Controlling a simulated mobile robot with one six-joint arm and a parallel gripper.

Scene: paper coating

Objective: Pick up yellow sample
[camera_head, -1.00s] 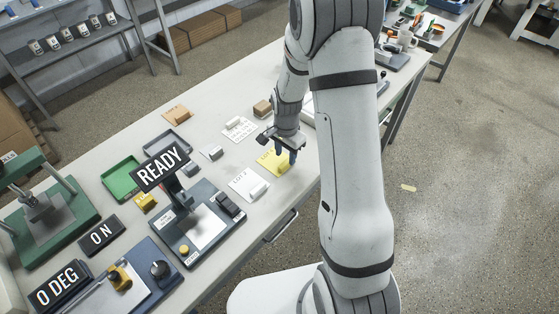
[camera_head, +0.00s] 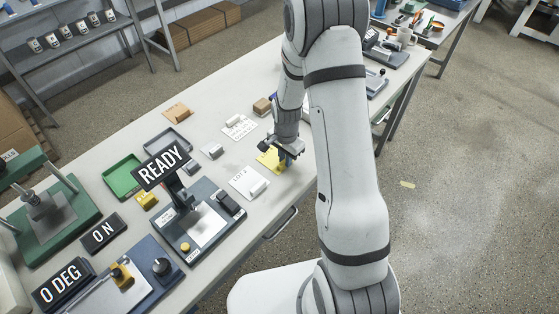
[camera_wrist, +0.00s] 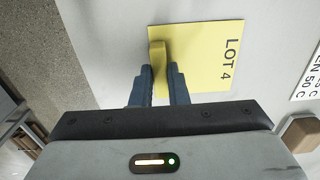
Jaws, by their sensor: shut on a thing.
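The yellow sample (camera_wrist: 158,56) is a small yellow block with a rounded end, seen between my fingers in the wrist view. My gripper (camera_wrist: 160,78) is shut on it, with a blue-grey finger on each side. Behind it is a flat yellow sheet (camera_wrist: 210,62) marked "LOT 4". In the head view my gripper (camera_head: 284,163) is over the yellow sheet (camera_head: 268,160) near the table's front edge. I cannot tell whether the block still touches the sheet. My fingers hide part of the block.
To the left lies a white sheet (camera_head: 240,182) with a white block (camera_head: 258,188) on it. The device with the "READY" sign (camera_head: 161,166) stands further left. A green tray (camera_head: 121,178) and a brown block (camera_head: 262,106) lie farther back. Bare table shows behind the sheets.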

